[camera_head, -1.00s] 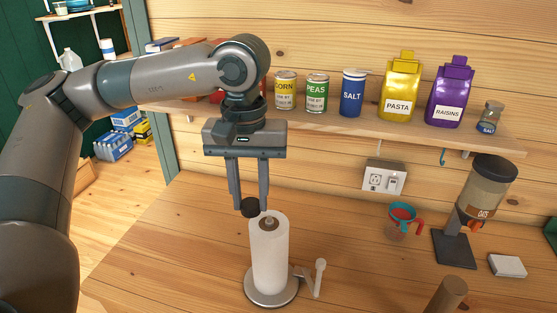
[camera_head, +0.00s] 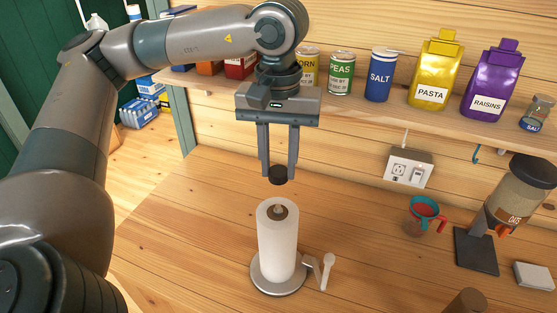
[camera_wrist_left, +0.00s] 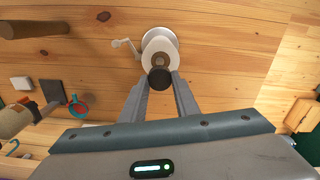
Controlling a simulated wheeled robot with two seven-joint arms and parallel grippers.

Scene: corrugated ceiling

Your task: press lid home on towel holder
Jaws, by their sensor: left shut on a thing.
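The towel holder (camera_head: 272,277) stands on the wooden counter with a white paper roll (camera_head: 279,245) upright on it. The top of its post shows in the roll's brown core, with no lid on it. My left gripper (camera_head: 278,172) is shut on the dark round lid (camera_head: 278,175) and holds it above the roll with a clear gap. In the left wrist view the lid (camera_wrist_left: 160,80) sits between the fingertips, in front of the near edge of the roll (camera_wrist_left: 161,47). My right gripper is not in view.
A small white arm (camera_head: 327,270) stands up at the holder's right side. A shelf (camera_head: 400,107) with cans and bags runs behind. Counter left of the holder is clear.

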